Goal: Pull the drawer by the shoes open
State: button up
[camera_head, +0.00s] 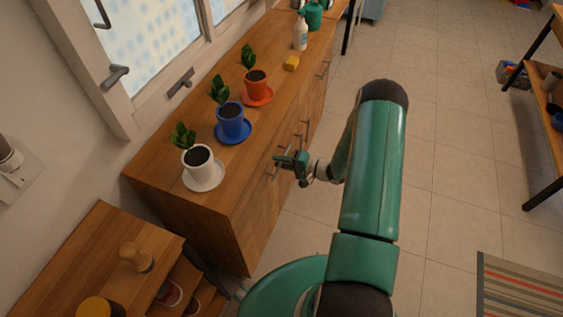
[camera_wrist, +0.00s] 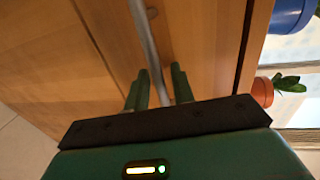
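The wooden cabinet (camera_head: 245,215) stands along the wall, and its front has several metal bar handles. Shoes (camera_head: 172,293) lie in a small wooden rack at the bottom left, next to the cabinet's near end. My gripper (camera_head: 284,161) is at the cabinet front, by the drawer nearest the shoes. In the wrist view, a metal handle (camera_wrist: 149,50) runs between my two fingers, with gaps showing on both sides. The fingers are apart, and I see no clear grip on the bar. The drawer front (camera_wrist: 95,25) looks flush; my gripper partly hides it in the head view.
White (camera_head: 203,174), blue (camera_head: 232,126) and red (camera_head: 257,91) plant pots stand on the cabinet top, with a yellow sponge (camera_head: 291,63) and a spray bottle (camera_head: 300,35) beyond. The tiled floor (camera_head: 440,150) right of my arm is clear. A striped rug (camera_head: 520,290) lies lower right.

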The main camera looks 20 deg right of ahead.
grip_shut()
jog(key=shift+d, duration=0.1)
jog(key=f+v, duration=0.2)
jog(key=v, duration=1)
jog(key=f+v, duration=0.2)
jog(key=v, duration=1)
jog(key=shift+s+d+f, duration=0.2)
jog(key=shift+s+d, duration=0.2)
jog(key=shift+s, duration=0.05)
grip_release()
